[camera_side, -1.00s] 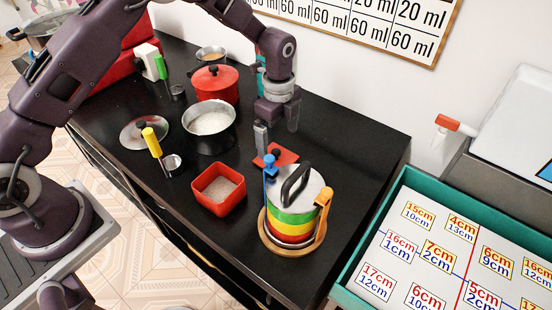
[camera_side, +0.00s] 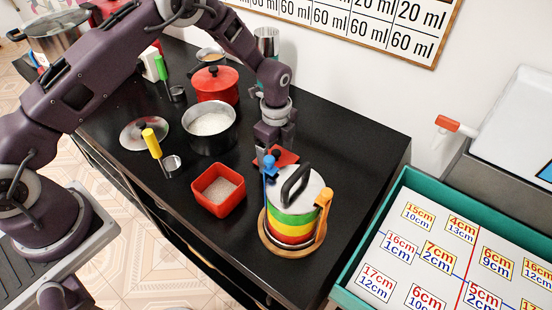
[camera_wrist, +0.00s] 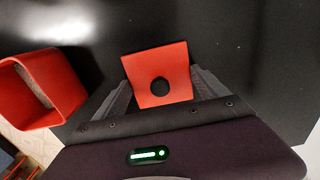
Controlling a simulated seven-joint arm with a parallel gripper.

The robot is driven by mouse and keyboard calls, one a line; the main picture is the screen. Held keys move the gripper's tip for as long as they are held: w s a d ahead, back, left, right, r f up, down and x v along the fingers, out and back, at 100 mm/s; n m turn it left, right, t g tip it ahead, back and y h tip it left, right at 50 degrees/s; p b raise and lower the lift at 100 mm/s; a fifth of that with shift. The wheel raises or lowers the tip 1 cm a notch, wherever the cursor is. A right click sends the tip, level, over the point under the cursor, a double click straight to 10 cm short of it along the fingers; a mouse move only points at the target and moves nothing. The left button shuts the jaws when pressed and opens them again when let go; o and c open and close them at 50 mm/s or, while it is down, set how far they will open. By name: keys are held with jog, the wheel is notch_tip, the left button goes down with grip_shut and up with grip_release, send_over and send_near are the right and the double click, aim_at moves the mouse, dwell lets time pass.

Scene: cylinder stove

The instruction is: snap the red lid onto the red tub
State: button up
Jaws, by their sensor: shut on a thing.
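The red tub (camera_side: 218,203) is a square open box with pale grainy contents, standing on the black counter. Its rim and wall (camera_wrist: 60,75) show at the left in the wrist view. The red lid (camera_side: 288,155) is a flat square behind the cylinder stack, right of and farther back than the tub. In the wrist view the lid (camera_wrist: 155,62) has a round black spot near its lower edge. My gripper (camera_side: 275,152) is shut on the lid, with a finger at either side of it in the wrist view (camera_wrist: 162,88). The side view partly hides the lid behind the fingers and a blue clip.
A striped cylinder with a steel lid (camera_side: 308,190) and blue and orange clips stands just in front of my gripper. A pot of white contents (camera_side: 210,124), a red lidded pot (camera_side: 215,84) and a yellow-handled cup (camera_side: 171,163) stand leftward. Counter right of the lid is clear.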

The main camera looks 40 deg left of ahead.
aim_at(274, 153)
jog(key=r, duration=1)
jog(key=shift+s+a, duration=0.1)
jog(key=shift+s, duration=0.25)
jog(key=s+a+r, duration=0.2)
jog(key=s, duration=0.6)
jog(key=s+a+r, duration=0.1)
jog(key=s+r, duration=0.1)
jog(key=s, duration=0.6)
jog(key=shift+s+a+f, duration=0.1)
jog(key=shift+s+f, duration=0.05)
jog(key=shift+f, duration=1.6)
jog(key=shift+s+a+f, duration=0.1)
jog(key=shift+s+f, duration=0.05)
jog(key=shift+f, duration=1.55)
jog(key=shift+f, duration=0.2)
jog(key=o, duration=1.2)
jog(key=shift+r, duration=0.1)
